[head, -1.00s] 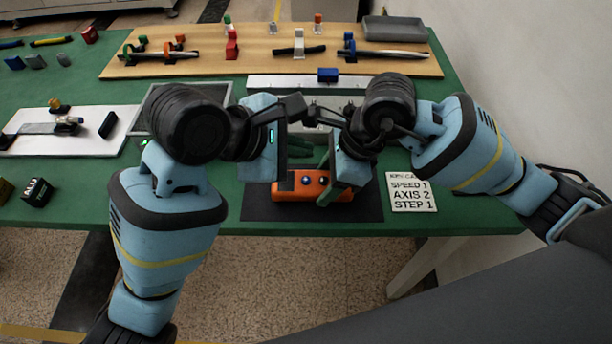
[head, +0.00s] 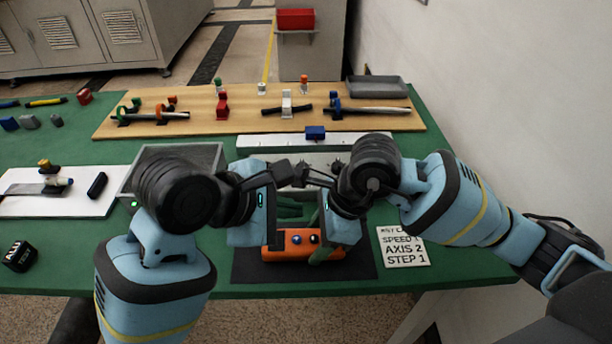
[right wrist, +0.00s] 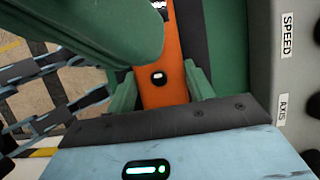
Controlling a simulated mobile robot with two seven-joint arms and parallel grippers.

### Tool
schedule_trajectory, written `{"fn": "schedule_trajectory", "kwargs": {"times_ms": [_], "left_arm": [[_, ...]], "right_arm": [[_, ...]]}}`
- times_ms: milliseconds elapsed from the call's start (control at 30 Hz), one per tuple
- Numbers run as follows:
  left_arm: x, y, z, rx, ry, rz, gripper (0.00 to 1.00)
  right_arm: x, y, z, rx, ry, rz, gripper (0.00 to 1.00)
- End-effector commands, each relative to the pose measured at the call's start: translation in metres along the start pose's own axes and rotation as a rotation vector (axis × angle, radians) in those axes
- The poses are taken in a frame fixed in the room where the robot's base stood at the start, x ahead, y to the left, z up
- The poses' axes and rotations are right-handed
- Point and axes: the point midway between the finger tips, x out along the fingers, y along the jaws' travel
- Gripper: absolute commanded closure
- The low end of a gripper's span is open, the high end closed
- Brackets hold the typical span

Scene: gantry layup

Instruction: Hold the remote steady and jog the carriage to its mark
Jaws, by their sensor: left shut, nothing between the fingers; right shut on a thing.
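The orange remote (head: 279,245) lies on a black mat near the table's front edge, with small round buttons on top. My right gripper (head: 319,247) is shut on it; in the right wrist view its green fingers (right wrist: 160,88) stand on either side of the orange body (right wrist: 160,62). My left gripper (head: 291,208) is shut and empty, its green fingers just above and behind the remote. A large green shape covers the upper left of the wrist view. The blue carriage (head: 315,132) sits mid-length on the white rail (head: 265,140). I cannot make out its mark.
Behind my grippers is a grey panel with dark knobs, labelled SPEED and AXIS in the wrist view (right wrist: 270,60). A card (head: 403,246) reading SPEED 1, AXIS 2, STEP 1 lies right of the mat (head: 250,272). A grey tray (head: 180,153) and a wooden tool board (head: 215,127) stand behind.

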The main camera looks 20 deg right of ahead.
Motion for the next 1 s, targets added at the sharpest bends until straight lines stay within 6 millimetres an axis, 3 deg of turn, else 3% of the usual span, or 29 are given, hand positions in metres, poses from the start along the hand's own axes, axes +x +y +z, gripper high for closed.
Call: {"fn": "schedule_trajectory", "kwargs": {"times_ms": [400,433,600,1000], "left_arm": [[-0.0001,0.0001,0.0001,0.0,0.0,0.0,1.0],[-0.0001,0.0001,0.0001,0.0,0.0,0.0,1.0],[0.0,0.0,0.0001,0.0,0.0,0.0,1.0],[0.0,0.0,0.0001,0.0,0.0,0.0,1.0]], "right_arm": [[-0.0005,-0.0002,0.0005,0.0,-0.002,-0.001,0.78],[-0.0005,-0.0002,0.0005,0.0,-0.002,-0.001,0.46],[-0.0004,-0.0001,0.0004,0.0,-0.001,-0.001,0.24],[-0.0066,-0.0005,0.0,0.0,0.0,-0.001,0.22]]}}
